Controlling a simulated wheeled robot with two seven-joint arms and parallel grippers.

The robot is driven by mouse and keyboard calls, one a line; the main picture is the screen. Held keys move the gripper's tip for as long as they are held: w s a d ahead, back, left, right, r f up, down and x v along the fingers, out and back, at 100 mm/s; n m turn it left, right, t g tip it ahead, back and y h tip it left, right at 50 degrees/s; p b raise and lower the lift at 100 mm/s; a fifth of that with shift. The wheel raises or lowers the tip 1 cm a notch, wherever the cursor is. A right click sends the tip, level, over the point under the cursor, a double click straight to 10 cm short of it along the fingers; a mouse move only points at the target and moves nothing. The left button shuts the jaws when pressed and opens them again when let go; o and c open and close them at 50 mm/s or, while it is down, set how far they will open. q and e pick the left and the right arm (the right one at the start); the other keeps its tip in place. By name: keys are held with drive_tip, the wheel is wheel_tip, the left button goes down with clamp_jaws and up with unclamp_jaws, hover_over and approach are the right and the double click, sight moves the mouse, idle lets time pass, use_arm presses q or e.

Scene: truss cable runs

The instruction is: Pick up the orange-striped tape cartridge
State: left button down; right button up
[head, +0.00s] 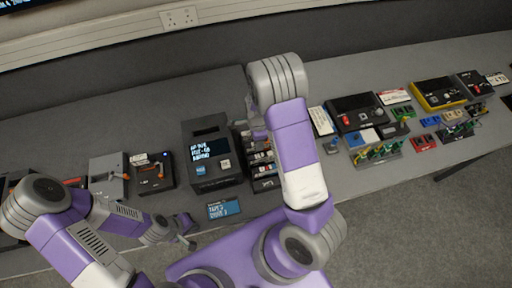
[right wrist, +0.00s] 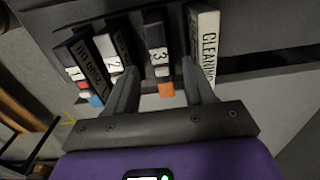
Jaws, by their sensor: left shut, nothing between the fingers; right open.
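In the right wrist view, the orange-striped tape cartridge (right wrist: 156,42) is dark, bears a white 3 and has an orange end (right wrist: 166,90). It stands in a row with other cartridges. My right gripper (right wrist: 159,72) is open, with one finger on each side of this cartridge's near end; I cannot tell whether they touch it. In the head view, the cartridge rack (head: 265,184) is partly hidden by my right arm, and the right fingers are not clear. My left gripper (head: 188,232) is shut and empty near the table's front edge.
A white CLEANING cartridge (right wrist: 204,45) stands close to the right finger. Cartridge 2 (right wrist: 110,52) is close to the left finger.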

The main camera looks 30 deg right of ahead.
wheel_tip(320, 180, down, 6)
drive_tip(key=shift+d+r, duration=0.1)
drive_tip(key=shift+r, duration=0.05)
clamp_jaws()
idle(0.3)
